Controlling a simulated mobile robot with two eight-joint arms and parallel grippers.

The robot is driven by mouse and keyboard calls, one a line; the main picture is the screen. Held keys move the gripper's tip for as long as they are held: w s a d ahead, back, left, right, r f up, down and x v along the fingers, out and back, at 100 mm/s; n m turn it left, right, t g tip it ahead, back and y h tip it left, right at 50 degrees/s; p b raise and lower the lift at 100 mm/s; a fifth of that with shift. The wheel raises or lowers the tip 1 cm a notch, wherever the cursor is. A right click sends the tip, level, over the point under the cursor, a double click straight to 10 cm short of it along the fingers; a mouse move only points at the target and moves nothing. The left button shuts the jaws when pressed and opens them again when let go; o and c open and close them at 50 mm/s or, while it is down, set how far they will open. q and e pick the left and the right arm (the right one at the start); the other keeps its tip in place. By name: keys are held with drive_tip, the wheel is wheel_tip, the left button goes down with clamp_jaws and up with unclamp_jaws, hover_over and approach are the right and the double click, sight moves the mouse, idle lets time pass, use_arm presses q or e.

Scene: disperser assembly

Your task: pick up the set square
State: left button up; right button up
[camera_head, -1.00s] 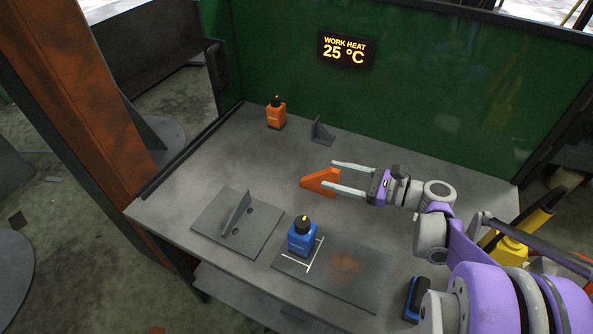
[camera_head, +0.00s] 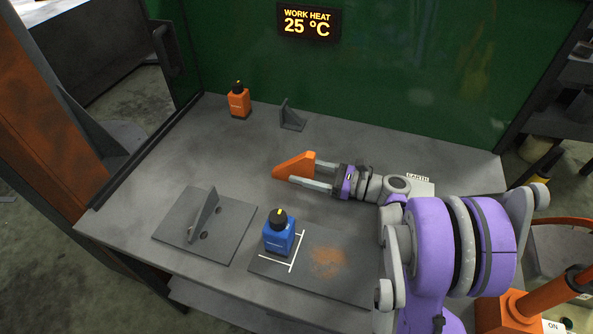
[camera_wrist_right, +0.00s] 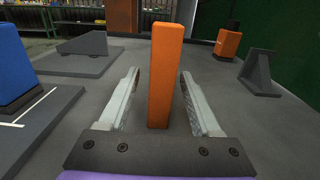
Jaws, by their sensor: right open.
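The set square (camera_head: 291,166) is an orange wedge standing on the grey table, left of the middle. My right gripper (camera_head: 304,172) is open, with its fingers on either side of the set square's near end. In the right wrist view the set square (camera_wrist_right: 165,75) shows as an upright orange bar between the two fingers. A gap shows on each side, so the fingers look apart from it. My left gripper is not in view.
A blue bottle (camera_head: 279,236) stands on a marked plate (camera_head: 350,270) in front. A grey plate with an upright bracket (camera_head: 204,215) is at left. An orange bottle (camera_head: 239,101) and a small grey bracket (camera_head: 291,117) stand at the back. A green wall (camera_head: 400,70) closes the rear.

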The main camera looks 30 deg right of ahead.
sight(282, 165)
drive_tip(key=x, duration=0.5)
clamp_jaws()
idle(1.4)
